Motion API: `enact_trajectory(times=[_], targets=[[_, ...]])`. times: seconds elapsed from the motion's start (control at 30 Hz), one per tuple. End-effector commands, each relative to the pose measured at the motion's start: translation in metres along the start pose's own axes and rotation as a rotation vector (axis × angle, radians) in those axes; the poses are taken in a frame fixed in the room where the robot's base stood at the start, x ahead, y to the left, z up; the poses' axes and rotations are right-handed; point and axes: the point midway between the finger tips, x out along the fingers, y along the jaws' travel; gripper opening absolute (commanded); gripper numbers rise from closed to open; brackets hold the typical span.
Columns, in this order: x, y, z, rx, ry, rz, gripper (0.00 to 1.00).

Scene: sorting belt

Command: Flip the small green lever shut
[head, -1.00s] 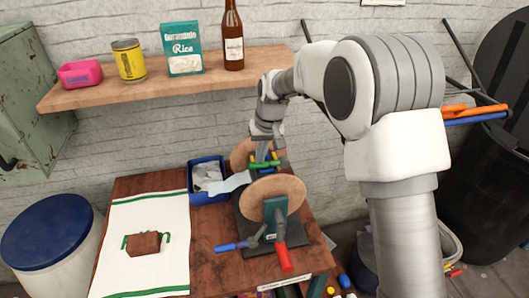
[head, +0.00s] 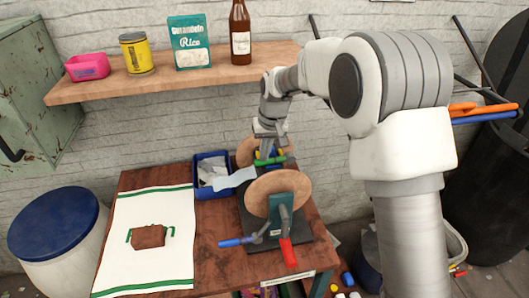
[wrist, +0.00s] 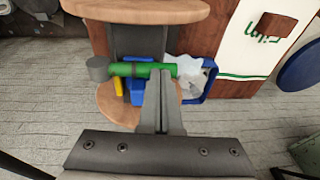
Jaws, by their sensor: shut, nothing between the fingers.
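The small green lever (head: 272,161) is on the dark device between two wooden discs. In the wrist view the green lever (wrist: 135,69) lies crosswise, with a grey cylindrical end at its left. My gripper (head: 266,154) is above the device, right by the lever. In the wrist view my gripper (wrist: 162,72) is shut and empty, its fingertips at the lever's right end. They overlap it in the picture; I cannot tell if they touch. Blue and yellow parts (wrist: 118,84) show beside and below the lever.
A red lever (head: 288,252) and a blue lever (head: 236,242) stick out at the device's front. The near wooden disc (head: 277,190) stands upright. A blue bin (head: 211,192) is left of the device. A brown block (head: 148,236) lies on a white towel (head: 120,262). A shelf (head: 110,88) hangs behind.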

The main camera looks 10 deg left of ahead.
Motion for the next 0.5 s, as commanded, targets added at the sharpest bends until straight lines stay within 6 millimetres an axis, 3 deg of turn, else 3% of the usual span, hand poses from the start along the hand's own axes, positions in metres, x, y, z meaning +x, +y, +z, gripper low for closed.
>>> enact_trajectory(times=[0.5], targets=[[-0.107, -0.004, -0.004, 0.001, 0.011, 0.001, 0.00]])
